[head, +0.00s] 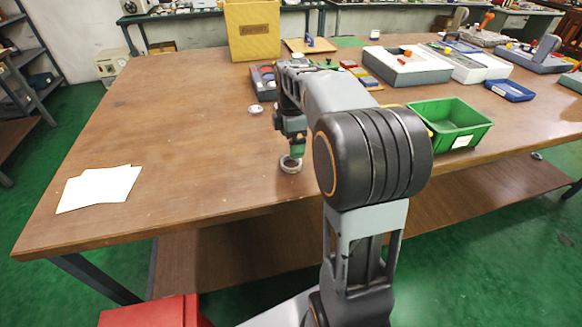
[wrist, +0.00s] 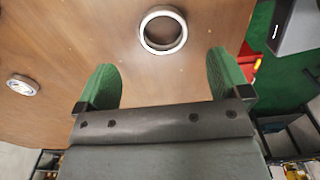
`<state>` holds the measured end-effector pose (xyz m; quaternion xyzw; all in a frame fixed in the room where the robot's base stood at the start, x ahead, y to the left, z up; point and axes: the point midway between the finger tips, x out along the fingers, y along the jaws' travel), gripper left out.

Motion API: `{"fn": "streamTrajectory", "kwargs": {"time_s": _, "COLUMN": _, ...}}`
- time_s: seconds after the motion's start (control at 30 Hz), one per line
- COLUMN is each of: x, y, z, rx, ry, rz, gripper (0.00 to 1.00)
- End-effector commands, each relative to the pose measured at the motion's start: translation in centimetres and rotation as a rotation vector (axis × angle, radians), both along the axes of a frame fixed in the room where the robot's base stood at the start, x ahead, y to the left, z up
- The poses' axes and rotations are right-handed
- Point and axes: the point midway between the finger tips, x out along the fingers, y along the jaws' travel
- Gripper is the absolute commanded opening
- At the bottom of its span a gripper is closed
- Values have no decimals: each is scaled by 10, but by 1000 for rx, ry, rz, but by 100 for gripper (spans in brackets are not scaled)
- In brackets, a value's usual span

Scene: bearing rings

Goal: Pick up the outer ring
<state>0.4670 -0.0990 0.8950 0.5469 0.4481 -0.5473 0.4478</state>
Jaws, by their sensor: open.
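The outer ring (wrist: 143,36), a wide silver metal ring with a large open middle, lies flat on the wooden table (wrist: 120,25). In the wrist view it sits just beyond my fingertips, roughly centred between them. In the head view the ring (head: 290,168) lies near the table's front edge, below my gripper (head: 297,150). My gripper has two green fingers and is open and empty in the wrist view (wrist: 163,66). The fingers appear above the ring and apart from it; the exact height is hard to tell.
A smaller silver ring-like part (wrist: 22,86) lies left in the wrist view, and farther back in the head view (head: 255,109). White sheets (head: 98,188) lie at left. A green bin (head: 450,122), a yellow box (head: 252,32) and trays stand right and back. The table's left is mostly clear.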

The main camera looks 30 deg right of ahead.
Motion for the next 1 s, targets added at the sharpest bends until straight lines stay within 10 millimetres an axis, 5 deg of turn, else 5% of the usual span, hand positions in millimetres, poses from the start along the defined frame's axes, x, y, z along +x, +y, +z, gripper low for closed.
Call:
{"fn": "streamTrajectory", "kwargs": {"time_s": 0.63, "x": -4, "y": -1, "z": -63, "rx": 0, "ry": 0, "rz": -1, "gripper": 95}}
{"fn": "streamTrajectory", "kwargs": {"time_s": 1.0, "x": -4, "y": -1, "z": -69, "rx": 0, "ry": -1, "rz": -1, "gripper": 95}}
